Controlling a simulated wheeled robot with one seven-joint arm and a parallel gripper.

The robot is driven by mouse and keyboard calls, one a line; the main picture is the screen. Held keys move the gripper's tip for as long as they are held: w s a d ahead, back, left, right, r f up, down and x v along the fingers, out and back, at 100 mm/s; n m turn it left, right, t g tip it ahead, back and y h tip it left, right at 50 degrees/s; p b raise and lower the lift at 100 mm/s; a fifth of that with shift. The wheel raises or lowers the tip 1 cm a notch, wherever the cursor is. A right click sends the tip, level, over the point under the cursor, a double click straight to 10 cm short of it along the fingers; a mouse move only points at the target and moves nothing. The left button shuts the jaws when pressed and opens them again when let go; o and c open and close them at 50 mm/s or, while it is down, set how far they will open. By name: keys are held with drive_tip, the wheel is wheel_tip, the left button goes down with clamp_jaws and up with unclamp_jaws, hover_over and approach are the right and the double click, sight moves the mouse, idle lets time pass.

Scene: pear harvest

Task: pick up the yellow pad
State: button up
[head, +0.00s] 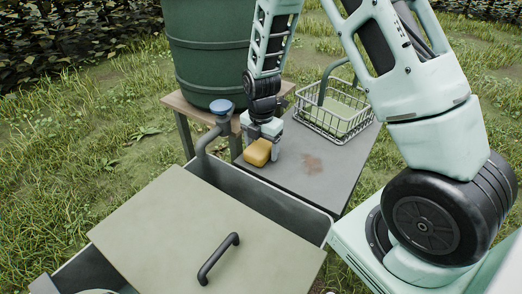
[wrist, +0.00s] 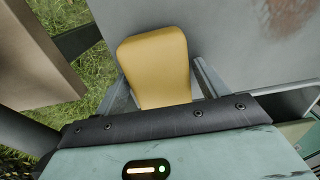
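The yellow pad (head: 257,152) lies on the grey table (head: 318,183) near its left edge, below my gripper. In the wrist view the pad (wrist: 155,65) is a rounded yellow block between the two fingers. My gripper (wrist: 160,75) is open, with one finger on each side of the pad. A gap shows between the pad and the right finger; the left finger is close to the pad's edge, and I cannot tell if it touches. In the head view my gripper (head: 262,143) is right over the pad, and its near part is partly hidden by it.
A wire basket (head: 331,118) stands at the table's back right. A dark green barrel (head: 208,50) stands on a wooden stand (head: 180,104) behind. A lidded bin (head: 190,235) with a black handle is in front.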

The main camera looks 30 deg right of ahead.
sight(261, 145)
drive_tip(key=c, duration=0.6)
drive_tip(key=shift+c, duration=0.2)
drive_tip(key=shift+r, duration=0.1)
wheel_tip(261, 145, up, 10)
drive_tip(key=shift+f, duration=0.1)
